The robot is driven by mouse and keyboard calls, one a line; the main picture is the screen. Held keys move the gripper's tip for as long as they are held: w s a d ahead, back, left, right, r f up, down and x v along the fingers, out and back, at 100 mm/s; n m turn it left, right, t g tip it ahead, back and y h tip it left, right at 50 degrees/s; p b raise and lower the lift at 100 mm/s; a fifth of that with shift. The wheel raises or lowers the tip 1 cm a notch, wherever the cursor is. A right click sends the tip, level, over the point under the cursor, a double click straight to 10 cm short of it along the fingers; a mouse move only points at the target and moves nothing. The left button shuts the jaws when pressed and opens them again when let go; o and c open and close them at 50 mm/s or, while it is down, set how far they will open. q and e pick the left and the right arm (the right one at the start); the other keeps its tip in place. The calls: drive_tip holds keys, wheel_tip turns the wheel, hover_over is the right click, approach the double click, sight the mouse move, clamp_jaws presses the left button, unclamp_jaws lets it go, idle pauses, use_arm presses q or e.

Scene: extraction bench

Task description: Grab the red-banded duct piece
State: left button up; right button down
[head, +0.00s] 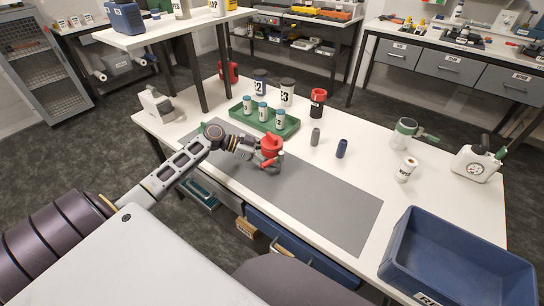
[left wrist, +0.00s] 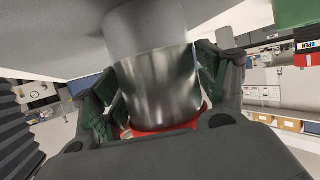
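The red-banded duct piece (head: 270,144) stands on the grey mat near the middle of the bench, its red part showing in the head view. My left gripper (head: 266,158) is at it, and its fingers partly hide its lower part. In the left wrist view the duct piece (left wrist: 160,85) is a shiny metal cylinder with a red band at the palm end. It fills the gap between the two green-padded fingers of my left gripper (left wrist: 158,90), which appear to press on both sides. My right gripper is not in view.
A green tray (head: 287,131) with several small white jars lies behind the gripper. A grey cylinder (head: 315,137) and a dark blue one (head: 341,149) stand to the right. A blue bin (head: 400,240) sits at the front right. The mat's right part (head: 345,210) is clear.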

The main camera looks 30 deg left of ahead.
sight(272, 135)
use_arm(q)
drive_tip(key=c, duration=0.8)
drive_tip(key=shift+r, duration=0.1)
drive_tip(key=shift+r, duration=5)
